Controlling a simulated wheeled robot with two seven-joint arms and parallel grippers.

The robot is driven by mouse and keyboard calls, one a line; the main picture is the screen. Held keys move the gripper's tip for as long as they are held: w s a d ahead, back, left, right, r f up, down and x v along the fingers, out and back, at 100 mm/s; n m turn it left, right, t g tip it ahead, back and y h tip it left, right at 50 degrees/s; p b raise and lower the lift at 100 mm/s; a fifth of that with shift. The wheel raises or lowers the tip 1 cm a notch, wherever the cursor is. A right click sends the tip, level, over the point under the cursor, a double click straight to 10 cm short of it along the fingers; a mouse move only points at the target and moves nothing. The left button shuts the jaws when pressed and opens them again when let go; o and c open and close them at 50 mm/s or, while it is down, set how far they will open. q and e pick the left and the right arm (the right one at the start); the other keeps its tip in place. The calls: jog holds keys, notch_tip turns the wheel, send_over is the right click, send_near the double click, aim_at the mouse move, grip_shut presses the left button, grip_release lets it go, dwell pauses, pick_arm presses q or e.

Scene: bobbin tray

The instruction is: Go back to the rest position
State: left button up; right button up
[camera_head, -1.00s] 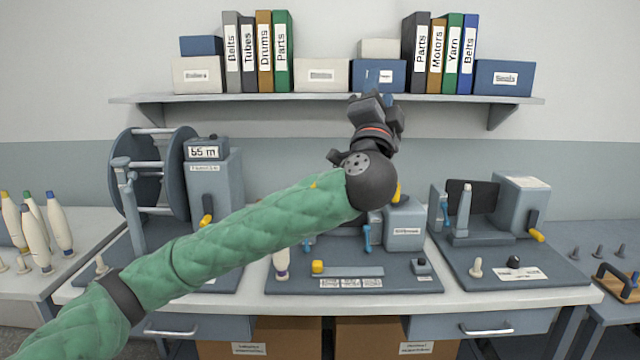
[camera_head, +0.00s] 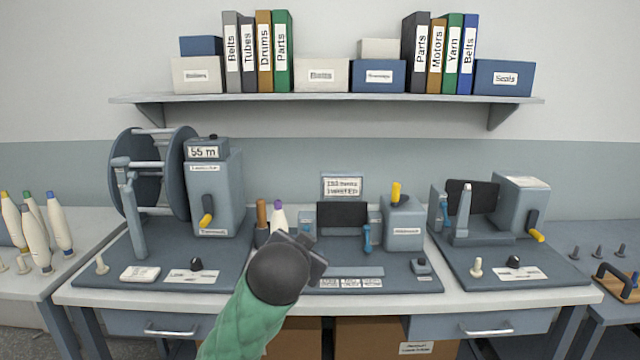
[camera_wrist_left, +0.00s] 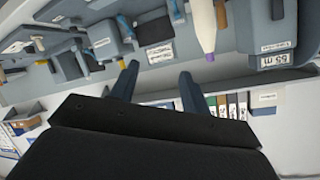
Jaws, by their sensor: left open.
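My left gripper (camera_head: 303,247) is low over the front of the middle of the bench (camera_head: 190,290), with its green-sleeved arm coming up from the bottom edge. The dark round wrist covers most of the gripper in the head view. In the left wrist view the two fingers of my left gripper (camera_wrist_left: 158,76) stand apart with nothing between them. A white bobbin with a purple tip (camera_head: 278,217) stands behind the gripper, its lower part hidden; it also shows in the left wrist view (camera_wrist_left: 204,27). My right gripper is not in view.
A reel machine with a "55 m" display (camera_head: 203,152) stands left, a middle station (camera_head: 403,225) and a right station (camera_head: 520,205) beside it. A shelf (camera_head: 330,98) with binders and boxes hangs above. Several bobbins (camera_head: 60,225) stand at far left.

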pick_arm(q)
jog(key=s+a+f+n+g, duration=0.15)
jog(key=s+a+f, duration=0.3)
jog(key=f, duration=0.55)
jog(key=s+a+f+n+g, duration=0.1)
jog(key=s+a+f+g, duration=0.2)
jog(key=s+f, duration=0.45)
jog(key=s+a+f+n+g, duration=0.2)
jog(key=s+a+f, duration=0.15)
jog(key=f, duration=0.85)
jog(key=s+f+g, duration=0.2)
jog(key=s+f, duration=0.6)
jog(key=s, duration=0.3)
jog(key=s+f+g, duration=0.3)
jog(key=s+f, duration=0.5)
jog(key=s, duration=0.3)
jog(key=shift+s+a+f+n+y, duration=0.25)
jog(key=shift+s+a+n+y, duration=0.1)
jog(key=shift+n, duration=0.1)
jog(key=shift+d, duration=0.1)
